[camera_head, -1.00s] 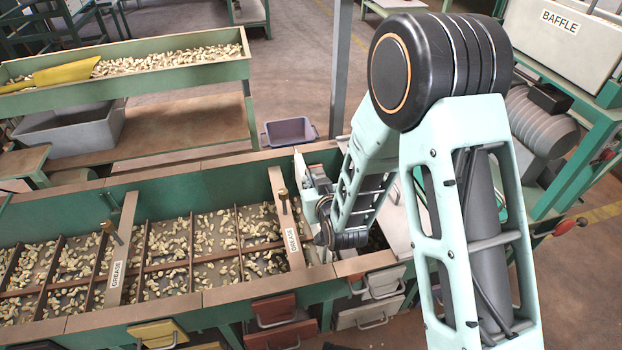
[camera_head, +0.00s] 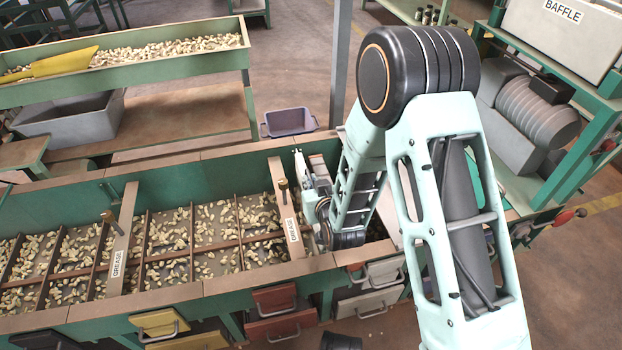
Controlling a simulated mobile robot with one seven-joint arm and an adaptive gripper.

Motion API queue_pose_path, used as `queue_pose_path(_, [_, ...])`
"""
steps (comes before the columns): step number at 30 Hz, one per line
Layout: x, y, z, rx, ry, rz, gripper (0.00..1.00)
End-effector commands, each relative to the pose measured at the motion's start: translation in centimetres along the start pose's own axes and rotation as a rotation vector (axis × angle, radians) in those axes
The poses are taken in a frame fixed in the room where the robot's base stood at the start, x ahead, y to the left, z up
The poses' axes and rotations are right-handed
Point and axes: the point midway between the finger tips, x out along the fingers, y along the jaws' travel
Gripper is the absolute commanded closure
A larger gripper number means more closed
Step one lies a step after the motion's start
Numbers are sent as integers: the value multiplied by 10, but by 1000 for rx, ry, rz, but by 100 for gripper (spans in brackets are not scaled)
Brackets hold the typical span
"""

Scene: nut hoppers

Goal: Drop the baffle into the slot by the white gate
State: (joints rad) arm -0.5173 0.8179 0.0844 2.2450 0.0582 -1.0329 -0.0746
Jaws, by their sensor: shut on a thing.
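My gripper (camera_head: 309,178) is at the far right part of the long green hopper, just right of the right-hand board marked GREASE. It is small and partly hidden by my wrist and arm. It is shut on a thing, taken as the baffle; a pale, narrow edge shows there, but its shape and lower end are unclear. The white gate (camera_head: 368,303), with a metal handle, is low on the hopper's front at the right. The slot beside it is hidden behind my arm.
Two boards marked GREASE, left (camera_head: 121,240) and right (camera_head: 284,215), span the nut-filled hopper (camera_head: 220,297) and have upright knobs. Red (camera_head: 280,322) and yellow (camera_head: 158,323) gates line its front. A purple-grey bin (camera_head: 290,122) stands behind. A BAFFLE-marked panel (camera_head: 565,40) is at upper right.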

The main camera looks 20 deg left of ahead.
Motion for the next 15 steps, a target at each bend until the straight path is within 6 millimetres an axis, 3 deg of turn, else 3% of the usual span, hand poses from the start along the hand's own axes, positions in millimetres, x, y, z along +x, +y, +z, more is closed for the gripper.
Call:
queue_pose_path(9, [1, 0, -1, 0, 6, 0, 100])
queue_pose_path(15, [1, 0, -1, 0, 4, 0, 74])
